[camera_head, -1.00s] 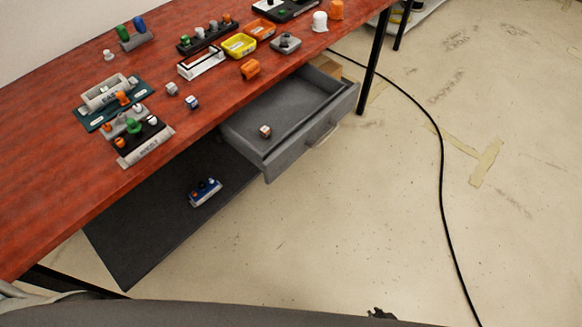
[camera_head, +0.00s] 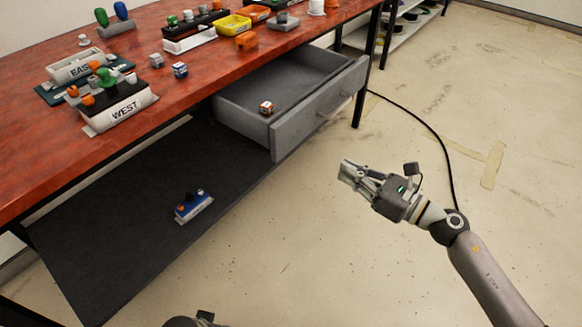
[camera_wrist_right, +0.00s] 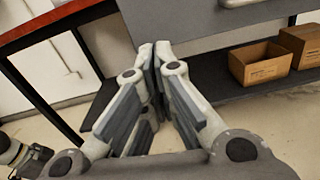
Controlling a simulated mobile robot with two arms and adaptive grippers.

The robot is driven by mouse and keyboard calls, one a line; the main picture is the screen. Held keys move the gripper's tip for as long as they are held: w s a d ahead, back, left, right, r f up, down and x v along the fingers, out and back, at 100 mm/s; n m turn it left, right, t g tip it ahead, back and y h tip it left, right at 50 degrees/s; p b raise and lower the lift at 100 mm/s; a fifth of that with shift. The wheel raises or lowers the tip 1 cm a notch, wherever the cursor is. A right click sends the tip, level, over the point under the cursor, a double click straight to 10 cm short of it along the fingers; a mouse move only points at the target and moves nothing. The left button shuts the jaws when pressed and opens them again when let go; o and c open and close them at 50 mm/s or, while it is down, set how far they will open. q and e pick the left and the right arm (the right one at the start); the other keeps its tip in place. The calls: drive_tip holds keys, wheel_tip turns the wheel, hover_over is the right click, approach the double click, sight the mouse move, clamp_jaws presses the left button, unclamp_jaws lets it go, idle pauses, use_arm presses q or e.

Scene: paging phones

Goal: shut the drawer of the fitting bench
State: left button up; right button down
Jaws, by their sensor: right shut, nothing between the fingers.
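The grey drawer (camera_head: 318,106) of the fitting bench (camera_head: 110,160) is pulled out from under the red top, towards the right. A bar handle is on its front panel. A small white and brown cube (camera_head: 266,107) lies inside it. My right gripper (camera_head: 346,171) is shut and empty, in the air in front of the drawer and apart from it. In the right wrist view its fingertips (camera_wrist_right: 153,56) point towards the grey drawer front (camera_wrist_right: 190,22), whose handle is partly cut off at the top. My left gripper's fingers are not in view.
A dark lower shelf (camera_head: 110,225) under the bench holds a blue block with knobs (camera_head: 193,206). Two cardboard boxes (camera_wrist_right: 262,62) stand on a dark shelf in the wrist view. A black cable (camera_head: 440,145) crosses the floor. Open floor lies around my right arm.

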drive_tip(key=n, duration=0.1)
drive_tip(key=p, duration=0.1)
approach(288, 142)
drive_tip(key=x, duration=0.6)
drive_tip(key=shift+d, duration=0.1)
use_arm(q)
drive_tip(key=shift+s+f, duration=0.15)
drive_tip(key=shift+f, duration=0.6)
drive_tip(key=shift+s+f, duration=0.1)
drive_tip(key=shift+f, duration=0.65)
use_arm(e)
drive_tip(key=shift+w+a, duration=0.45)
drive_tip(key=shift+a, duration=0.1)
